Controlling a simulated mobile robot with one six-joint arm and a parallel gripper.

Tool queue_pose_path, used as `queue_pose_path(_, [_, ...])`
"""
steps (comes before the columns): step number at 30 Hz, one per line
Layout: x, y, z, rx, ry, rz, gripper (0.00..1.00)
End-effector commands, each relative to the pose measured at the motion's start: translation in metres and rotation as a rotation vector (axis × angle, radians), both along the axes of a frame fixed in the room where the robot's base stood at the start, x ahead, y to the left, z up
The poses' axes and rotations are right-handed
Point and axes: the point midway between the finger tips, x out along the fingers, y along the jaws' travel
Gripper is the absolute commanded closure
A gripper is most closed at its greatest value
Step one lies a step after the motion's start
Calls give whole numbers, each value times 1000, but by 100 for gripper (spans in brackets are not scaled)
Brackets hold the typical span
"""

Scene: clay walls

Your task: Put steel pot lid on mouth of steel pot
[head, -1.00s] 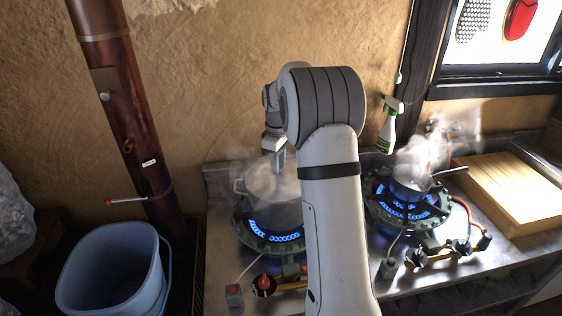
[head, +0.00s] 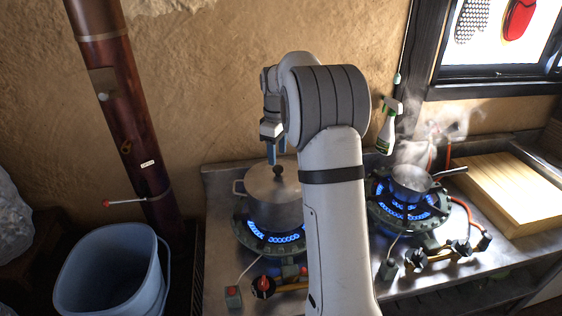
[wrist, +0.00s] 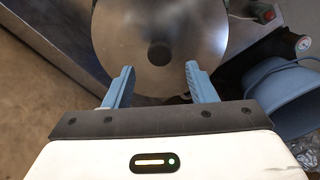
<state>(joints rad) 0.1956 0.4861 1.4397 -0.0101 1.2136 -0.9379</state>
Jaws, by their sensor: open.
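The steel pot (head: 268,211) stands upright on the left lit burner, its right side hidden behind my arm. The steel lid (head: 258,178) lies over the pot's mouth and looks level, with its dark knob on top; the right edge of the lid is hidden. In the wrist view the round lid (wrist: 190,35) shows its knob in the middle. My gripper (wrist: 160,80) is open, with its two blue fingers apart and nothing between them. In the head view my gripper (head: 275,153) is just above the lid, clear of the knob.
A small steaming saucepan (head: 411,180) sits on the right lit burner. A wooden board (head: 508,190) lies at the right. A blue bucket (head: 112,272) and a brown pipe (head: 125,110) are at the left.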

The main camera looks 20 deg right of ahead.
Motion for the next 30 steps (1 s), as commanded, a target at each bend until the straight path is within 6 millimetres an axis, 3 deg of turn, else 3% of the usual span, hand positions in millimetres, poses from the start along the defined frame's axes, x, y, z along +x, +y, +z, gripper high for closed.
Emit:
queue_pose_path(3, [1,0,27,-1,-4,1,49])
queue_pose_path(9, [1,0,62,0,-3,1,49])
queue_pose_path(20, [-8,7,80,-1,-8,-16,49])
queue_pose_path(23, [-29,20,89,-5,-29,-67,49])
queue_pose_path(30, [-123,67,100,2,-114,-285,49])
